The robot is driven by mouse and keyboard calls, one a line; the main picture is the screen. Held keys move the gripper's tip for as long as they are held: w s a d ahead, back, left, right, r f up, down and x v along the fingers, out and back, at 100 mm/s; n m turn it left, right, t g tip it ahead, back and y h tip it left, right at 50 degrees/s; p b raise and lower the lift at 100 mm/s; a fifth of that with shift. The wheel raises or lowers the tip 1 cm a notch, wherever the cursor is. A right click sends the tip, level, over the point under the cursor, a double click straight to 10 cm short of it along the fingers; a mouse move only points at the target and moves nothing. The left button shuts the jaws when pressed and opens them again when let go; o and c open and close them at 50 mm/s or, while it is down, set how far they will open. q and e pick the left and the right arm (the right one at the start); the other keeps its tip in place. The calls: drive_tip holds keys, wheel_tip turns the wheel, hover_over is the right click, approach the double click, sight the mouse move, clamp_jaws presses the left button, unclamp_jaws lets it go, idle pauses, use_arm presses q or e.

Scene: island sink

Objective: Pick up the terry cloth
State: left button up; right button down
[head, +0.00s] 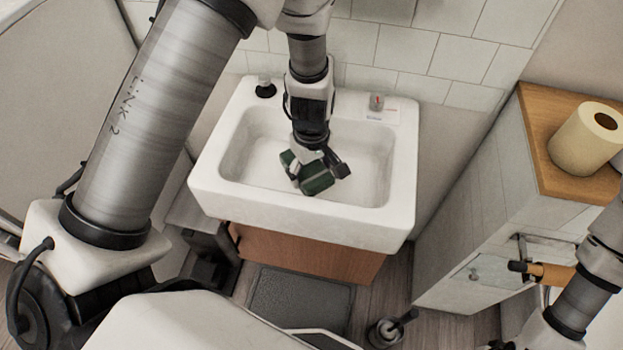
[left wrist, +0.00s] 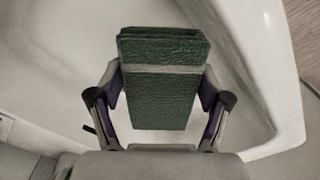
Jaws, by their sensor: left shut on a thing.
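The terry cloth (head: 315,181) is a dark green folded block with a pale band across it. It is in or just above the basin of the white sink (head: 220,200) in the head view. In the left wrist view the cloth (left wrist: 160,100) fills the space between the two fingers. My left gripper (head: 318,166) reaches down into the basin and is shut on the cloth, one finger on each side. I cannot tell whether the cloth touches the basin floor. Of my right arm only links show at the lower right; its fingers are not clearly seen.
A black soap pump (head: 265,88) stands on the sink's back left corner, and a small item (head: 376,102) lies at the back right.

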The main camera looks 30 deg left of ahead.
sight(311, 170)
use_arm(q)
wheel_tip(311, 170, up, 22)
drive_tip(key=p, duration=0.1)
drive_tip(key=shift+f, duration=0.1)
drive_tip(key=o, duration=0.4)
drive_tip(key=shift+c, duration=0.9)
